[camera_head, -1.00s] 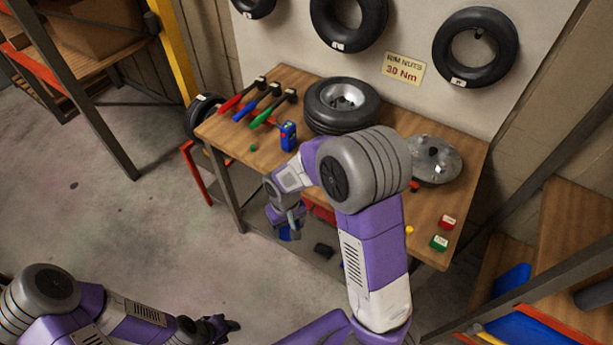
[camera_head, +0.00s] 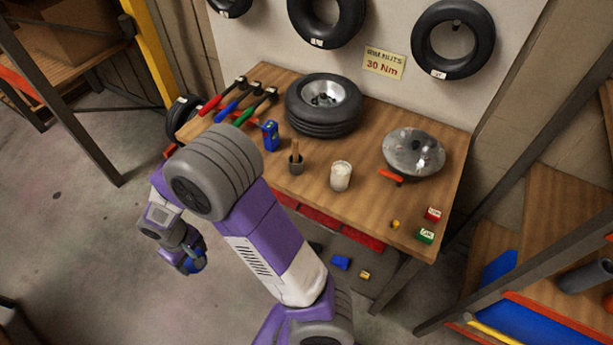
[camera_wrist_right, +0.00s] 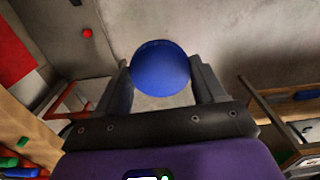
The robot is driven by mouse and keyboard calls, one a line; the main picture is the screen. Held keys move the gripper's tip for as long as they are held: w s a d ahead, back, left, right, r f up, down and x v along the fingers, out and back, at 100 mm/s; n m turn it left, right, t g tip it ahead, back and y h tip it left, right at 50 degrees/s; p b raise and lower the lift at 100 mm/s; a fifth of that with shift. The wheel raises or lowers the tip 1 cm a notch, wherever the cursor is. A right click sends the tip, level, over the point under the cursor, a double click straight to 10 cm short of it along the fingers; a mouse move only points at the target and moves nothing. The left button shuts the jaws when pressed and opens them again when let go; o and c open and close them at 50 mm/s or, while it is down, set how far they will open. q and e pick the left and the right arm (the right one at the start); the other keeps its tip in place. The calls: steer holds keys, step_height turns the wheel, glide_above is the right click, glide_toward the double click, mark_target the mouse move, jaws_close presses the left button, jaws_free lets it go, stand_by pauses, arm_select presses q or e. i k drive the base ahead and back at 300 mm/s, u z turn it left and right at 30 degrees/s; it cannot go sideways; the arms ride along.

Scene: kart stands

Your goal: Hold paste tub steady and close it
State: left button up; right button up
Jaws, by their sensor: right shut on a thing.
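The paste tub (camera_head: 341,176) is a small white cup standing upright near the table's front edge, with pale contents showing at its top and no lid on it. My right gripper (camera_head: 191,264) is left of the table, out over the floor and away from the tub. It is shut on a round blue lid (camera_head: 198,258). In the right wrist view the blue lid (camera_wrist_right: 160,68) sits between the two fingers of the right gripper (camera_wrist_right: 164,82). My left gripper is out of view.
The wooden table (camera_head: 310,198) also bears a dark pot with a brush (camera_head: 296,162), a blue device (camera_head: 270,136), a wheel (camera_head: 323,105), a metal disc (camera_head: 413,153) and small red and green boxes (camera_head: 425,236). Shelving (camera_head: 540,265) stands at right. The floor at left is clear.

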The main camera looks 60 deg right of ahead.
mark_target(341, 170)
steer(key=i, duration=1.3)
steer(key=z, duration=3.7)
